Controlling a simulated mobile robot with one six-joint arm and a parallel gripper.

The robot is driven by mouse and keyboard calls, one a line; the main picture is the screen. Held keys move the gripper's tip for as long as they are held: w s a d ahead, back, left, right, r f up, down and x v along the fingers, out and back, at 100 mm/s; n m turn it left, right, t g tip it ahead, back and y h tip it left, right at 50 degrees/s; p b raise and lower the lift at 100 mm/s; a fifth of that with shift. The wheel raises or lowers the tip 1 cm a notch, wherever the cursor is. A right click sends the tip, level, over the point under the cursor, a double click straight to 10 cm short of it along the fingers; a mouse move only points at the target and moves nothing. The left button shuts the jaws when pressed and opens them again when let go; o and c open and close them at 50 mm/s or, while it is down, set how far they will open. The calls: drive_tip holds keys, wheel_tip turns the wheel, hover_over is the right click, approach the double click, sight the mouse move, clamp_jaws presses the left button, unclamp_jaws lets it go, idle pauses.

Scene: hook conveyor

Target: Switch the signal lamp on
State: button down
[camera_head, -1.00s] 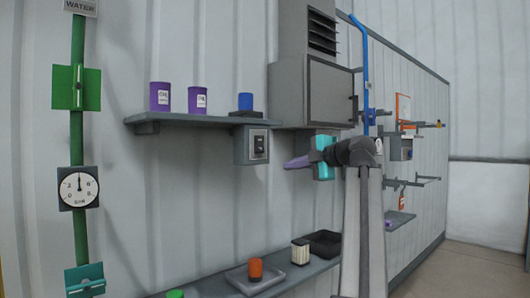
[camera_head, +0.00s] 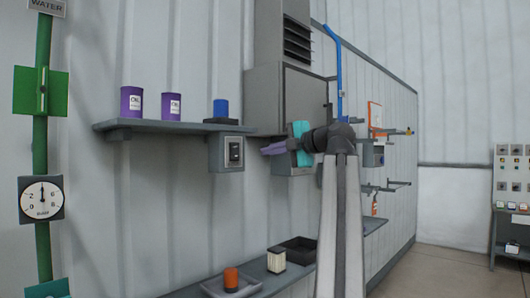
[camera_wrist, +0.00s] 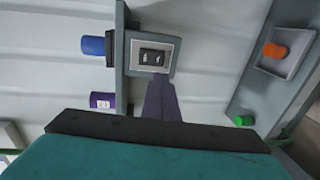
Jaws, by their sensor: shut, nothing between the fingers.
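A grey switch box (camera_head: 226,153) with a black rocker switch (camera_head: 234,151) hangs under the right end of the wall shelf. The rocker also shows in the wrist view (camera_wrist: 151,57). A blue cylinder on a dark base (camera_head: 221,108), which looks like the signal lamp, stands on the shelf above it; it looks unlit. My gripper (camera_head: 266,149) has purple fingers, shut and empty, just right of the switch box in the head view. In the wrist view the fingertips (camera_wrist: 158,80) overlap the box's edge beside the rocker; I cannot tell whether they touch.
Purple cans (camera_head: 131,102) stand on the shelf (camera_head: 165,126). A grey cabinet (camera_head: 304,97) is right of the box, close to my arm. A lower shelf (camera_head: 190,292) holds an orange cylinder (camera_head: 231,279) in a tray. A green pipe with a gauge (camera_head: 41,198) runs at left.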

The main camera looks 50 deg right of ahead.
sight(237, 158)
drive_tip(key=w+p, duration=0.1)
drive_tip(key=w, duration=0.3)
drive_tip(key=w+f+p, duration=0.1)
drive_tip(key=w, duration=0.3)
drive_tip(key=w+d+f+p, duration=0.1)
drive_tip(key=w, duration=0.3)
drive_tip(key=shift+w+p, duration=0.25)
drive_tip(key=shift+p, duration=0.1)
drive_tip(key=shift+f+b, duration=0.15)
drive_tip(key=shift+b, duration=0.4)
